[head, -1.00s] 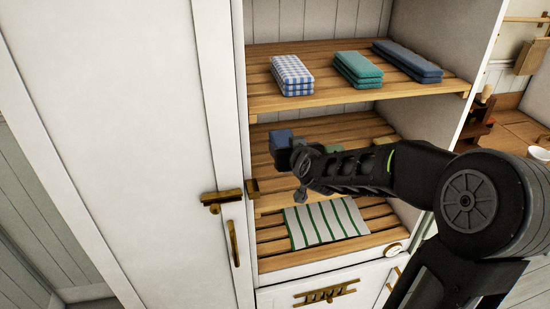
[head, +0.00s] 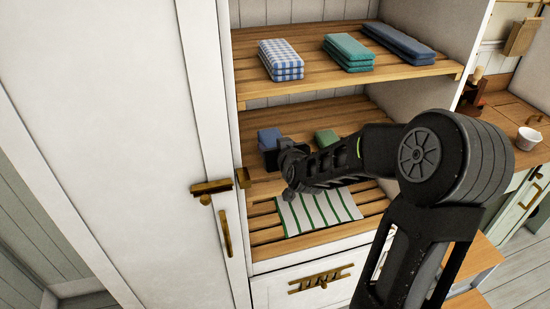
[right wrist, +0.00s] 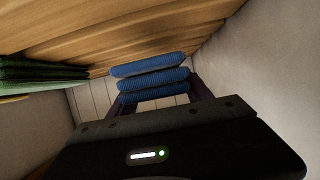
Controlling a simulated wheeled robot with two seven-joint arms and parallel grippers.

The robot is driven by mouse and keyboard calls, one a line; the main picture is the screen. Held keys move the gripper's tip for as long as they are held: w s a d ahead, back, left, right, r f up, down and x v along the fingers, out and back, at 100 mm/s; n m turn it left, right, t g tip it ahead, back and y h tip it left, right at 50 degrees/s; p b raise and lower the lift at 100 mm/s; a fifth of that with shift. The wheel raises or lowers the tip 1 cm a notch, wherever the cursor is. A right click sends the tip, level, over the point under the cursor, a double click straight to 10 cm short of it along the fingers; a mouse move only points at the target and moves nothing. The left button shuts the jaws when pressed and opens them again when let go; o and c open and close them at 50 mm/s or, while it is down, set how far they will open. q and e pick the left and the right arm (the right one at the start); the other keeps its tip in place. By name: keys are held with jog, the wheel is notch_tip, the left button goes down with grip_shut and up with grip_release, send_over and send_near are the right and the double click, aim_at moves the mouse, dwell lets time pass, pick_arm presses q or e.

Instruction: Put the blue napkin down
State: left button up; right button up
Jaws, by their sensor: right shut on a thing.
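The blue napkin (head: 269,137) is a folded stack held at the end of my right gripper (head: 270,156), inside the middle compartment near its left side. In the right wrist view the folded blue layers (right wrist: 150,78) sit between the two dark fingers of the gripper (right wrist: 158,93), which is shut on them. The napkin is very close to the wooden slats of the middle shelf (head: 348,117); I cannot tell whether it touches them. My wrist hides part of it in the head view. My left gripper is out of view.
A green napkin (head: 327,139) lies right of my gripper on the middle shelf. The upper shelf (head: 300,90) holds checkered (head: 281,60), teal (head: 348,52) and blue (head: 398,43) stacks. A striped cloth (head: 318,210) lies below. A white cabinet door (head: 120,150) stands at left.

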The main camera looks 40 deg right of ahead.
jog(key=shift+f, duration=1.95)
jog(key=shift+r, duration=0.1)
jog(key=shift+f, duration=0.25)
jog(key=o, duration=1.5)
jog(key=shift+r, duration=0.1)
jog(key=shift+c, duration=0.2)
